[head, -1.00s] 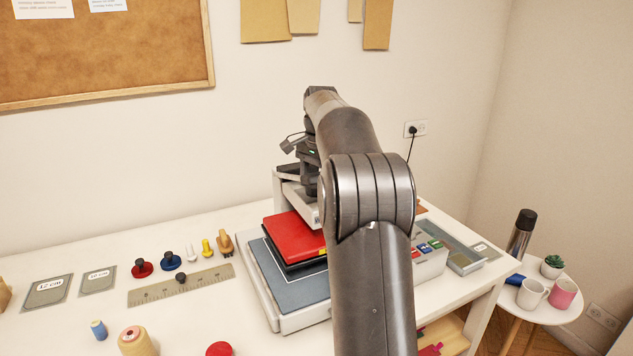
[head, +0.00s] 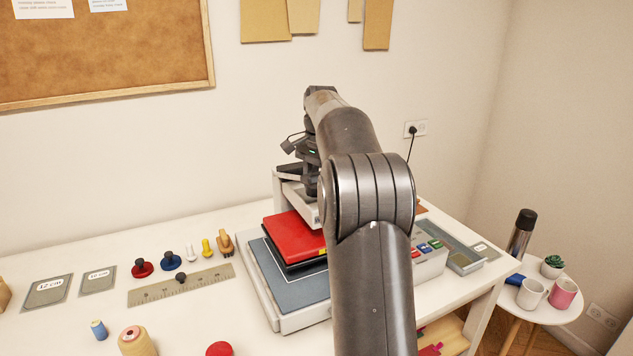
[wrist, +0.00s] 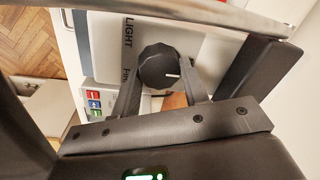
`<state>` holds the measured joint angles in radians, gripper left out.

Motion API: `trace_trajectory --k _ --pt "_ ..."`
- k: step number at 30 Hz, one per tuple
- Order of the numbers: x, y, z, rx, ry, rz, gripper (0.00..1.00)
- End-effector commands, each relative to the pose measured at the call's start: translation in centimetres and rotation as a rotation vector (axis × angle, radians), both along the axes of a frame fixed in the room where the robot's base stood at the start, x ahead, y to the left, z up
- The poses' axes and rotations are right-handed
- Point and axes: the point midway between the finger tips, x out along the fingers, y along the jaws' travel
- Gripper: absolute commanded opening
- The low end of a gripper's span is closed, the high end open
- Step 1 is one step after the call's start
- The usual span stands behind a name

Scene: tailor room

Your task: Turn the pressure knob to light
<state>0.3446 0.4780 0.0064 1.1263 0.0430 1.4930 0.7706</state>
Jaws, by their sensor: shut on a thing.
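The pressure knob (wrist: 153,62) is dark and round, with a ribbed edge and a white pointer mark on its face. It sits on the white top of the press, which also shows in the head view (head: 294,322). In the wrist view the pointer mark lies toward the right side of the knob. The label LIGHT (wrist: 128,33) is at the knob's upper left, and a second, partly hidden label is just left of it. My gripper (wrist: 159,75) has a finger on either side of the knob and is shut on it. In the head view my arm hides the knob.
The red pad (head: 292,238) of the press is over its grey bed. A control box with coloured buttons (head: 430,246) stands to the right. Stamps, a ruler (head: 205,281) and thread spools lie left on the table. A side table (head: 540,308) holds mugs and a flask.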

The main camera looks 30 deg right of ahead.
Motion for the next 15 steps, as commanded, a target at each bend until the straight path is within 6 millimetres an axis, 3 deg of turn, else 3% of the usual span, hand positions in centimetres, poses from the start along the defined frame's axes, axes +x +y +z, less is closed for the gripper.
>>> trace_trajectory --k 15 --pt "0.25 0.03 0.06 0.001 -0.003 0.392 0.18"
